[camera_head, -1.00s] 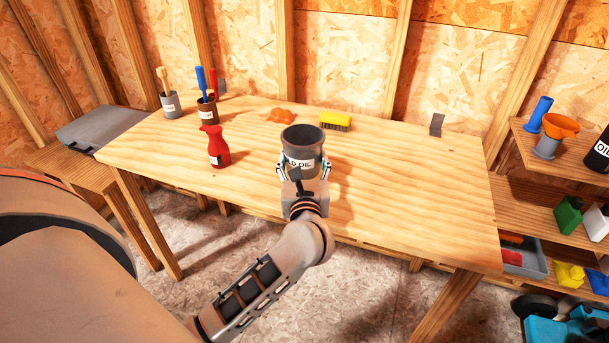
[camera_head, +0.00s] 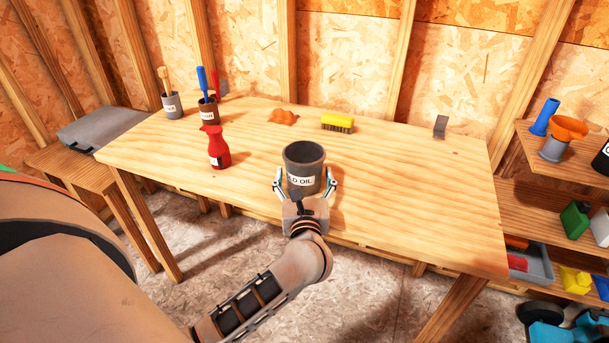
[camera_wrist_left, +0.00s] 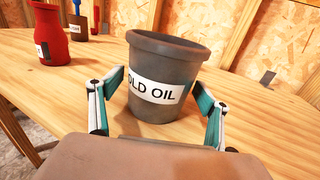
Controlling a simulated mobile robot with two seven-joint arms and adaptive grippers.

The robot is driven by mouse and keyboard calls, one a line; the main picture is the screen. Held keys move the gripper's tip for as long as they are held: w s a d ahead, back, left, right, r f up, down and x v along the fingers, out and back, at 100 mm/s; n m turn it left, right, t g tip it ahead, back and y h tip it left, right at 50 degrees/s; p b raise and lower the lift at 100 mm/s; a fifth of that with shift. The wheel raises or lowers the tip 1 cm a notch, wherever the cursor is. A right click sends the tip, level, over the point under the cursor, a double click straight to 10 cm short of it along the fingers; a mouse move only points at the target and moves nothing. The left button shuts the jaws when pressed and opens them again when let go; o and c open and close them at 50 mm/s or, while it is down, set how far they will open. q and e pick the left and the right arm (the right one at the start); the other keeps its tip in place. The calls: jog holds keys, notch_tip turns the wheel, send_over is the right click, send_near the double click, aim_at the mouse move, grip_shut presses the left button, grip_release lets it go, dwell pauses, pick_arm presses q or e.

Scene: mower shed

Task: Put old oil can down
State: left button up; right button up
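The old oil can (camera_head: 304,160) is a dark grey, open-topped can with a white "OLD OIL" label. It stands upright on the wooden workbench (camera_head: 400,195), near its front edge in the middle. My left gripper (camera_head: 306,185) is at the near side of the can. Its fingers are spread on either side, with small gaps to the can's wall. The wrist view shows the can (camera_wrist_left: 165,68) between the open fingers (camera_wrist_left: 158,100), its base on the wood. My right gripper is not in view.
A red bottle (camera_head: 214,148) stands left of the can. A grey cup (camera_head: 172,105) and a brown cup (camera_head: 208,111) with tools, an orange rag (camera_head: 283,117) and a yellow brush (camera_head: 337,122) sit farther back.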

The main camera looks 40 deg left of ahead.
pick_arm(q)
jog(key=shift+r, duration=0.2)
jog(key=shift+s+d, duration=0.15)
jog(key=s+d+r+m+t+h, duration=0.25)
jog(key=s+d+m+t, duration=0.25)
jog(key=s+d+m, duration=0.45)
jog(key=s+d+f+m+h, duration=0.25)
jog(key=d+m+h, duration=0.2)
jog(key=m, duration=0.55)
jog(key=s+d+f+m+h, duration=0.1)
jog(key=d+f+m+h, duration=0.4)
jog(key=m, duration=0.6)
jog(key=s+a+f+m+g, duration=0.2)
jog(key=s+f+m+g, duration=0.2)
jog(key=f, duration=0.7)
jog(key=s+a+f+m+g, duration=0.2)
jog(key=s+f+m+g, duration=0.3)
jog(key=s+f+m, duration=0.3)
notch_tip(320, 180, down, 3)
jog(key=m, duration=0.5)
jog(key=shift+f+h, duration=0.15)
jog(key=shift+h, duration=0.25)
